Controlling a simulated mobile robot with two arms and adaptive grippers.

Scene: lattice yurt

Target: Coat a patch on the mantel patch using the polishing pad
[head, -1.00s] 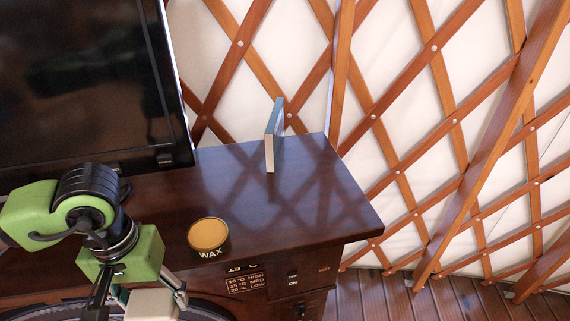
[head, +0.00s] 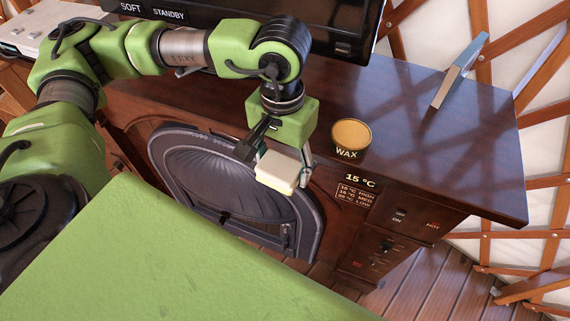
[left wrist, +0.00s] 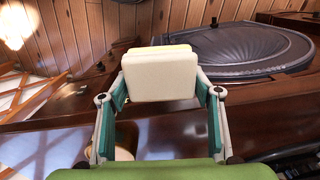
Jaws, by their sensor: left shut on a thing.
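My left gripper (head: 278,165) is shut on the cream polishing pad (head: 279,169), which has a yellowish layer along its lower side. The pad also shows in the left wrist view (left wrist: 160,74), held between the two fingers. In the head view it hangs in front of the mantel's front edge, over the arched stove door. The dark wooden mantel (head: 420,165) has a glossy top with lattice shadows; no separate patch stands out on it. An open wax tin (head: 351,138) stands near the mantel's front edge, right of the gripper. My right gripper is not in view.
A blue-grey upright block (head: 459,71) stands toward the mantel's right end. A dark screen (head: 300,20) stands at the back. The front panel (head: 365,195) carries temperature labels and switches. The mantel top between tin and block is clear.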

